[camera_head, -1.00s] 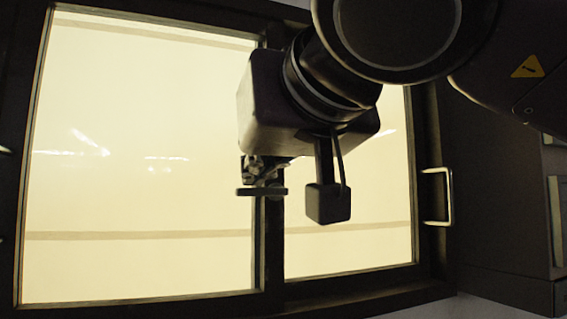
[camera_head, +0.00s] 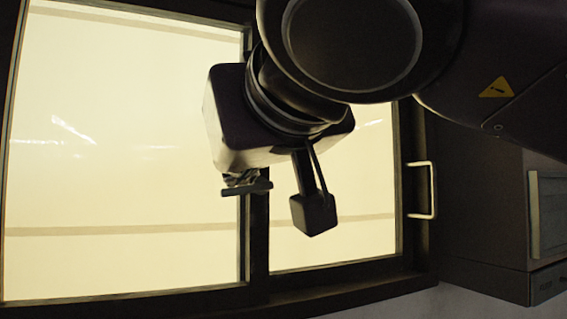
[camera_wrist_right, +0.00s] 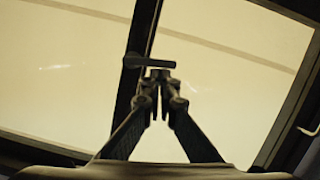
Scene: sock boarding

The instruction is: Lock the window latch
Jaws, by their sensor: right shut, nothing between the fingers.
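The window latch is a small dark bar (camera_head: 247,188) lying almost level across the window's dark middle post (camera_head: 258,240), its right end slightly higher. In the right wrist view the latch (camera_wrist_right: 140,62) crosses the post (camera_wrist_right: 140,45) and sticks out to the right over the pane. My right gripper (camera_head: 241,178) is at the latch, its fingers partly hidden behind its own housing. In the wrist view its fingertips (camera_wrist_right: 160,76) are together and empty, just below the latch's right end. I cannot tell whether they touch it. My left gripper is not in view.
Bright glass panes (camera_head: 120,150) fill both sides of the post. A metal pull handle (camera_head: 432,190) is on the right side of the frame. A dark cabinet (camera_head: 500,210) stands close on the right, below my right arm. The sill (camera_head: 345,298) runs below.

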